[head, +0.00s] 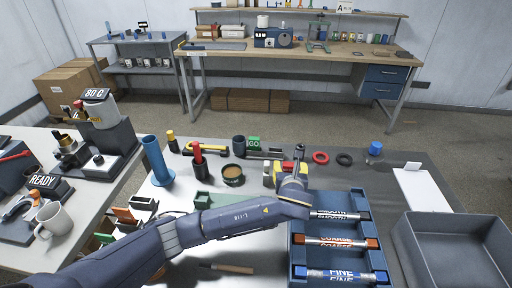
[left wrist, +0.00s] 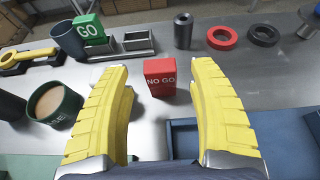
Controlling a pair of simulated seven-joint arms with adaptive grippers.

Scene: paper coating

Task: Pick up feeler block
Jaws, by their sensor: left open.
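A red block marked NO GO (left wrist: 160,77) stands upright on the metal table in the left wrist view, between and just beyond my left fingertips. A green block marked GO (left wrist: 88,28) stands farther back on the left, and it also shows in the head view (head: 253,141). I cannot tell from the labels which one is the feeler block. My left gripper (left wrist: 157,72) is open, its yellow fingers spread on either side of the red block with gaps visible. In the head view the left gripper (head: 290,168) is partly hidden by its own wrist. My right gripper is not in view.
A blue tray (head: 297,258) with labelled rollers lies beside my left wrist. A brown-filled cup (left wrist: 55,103) stands left of the fingers. Behind are a dark cylinder (left wrist: 183,30), a red ring (left wrist: 224,37) and a black ring (left wrist: 263,35). A grey bin (head: 455,225) is at right.

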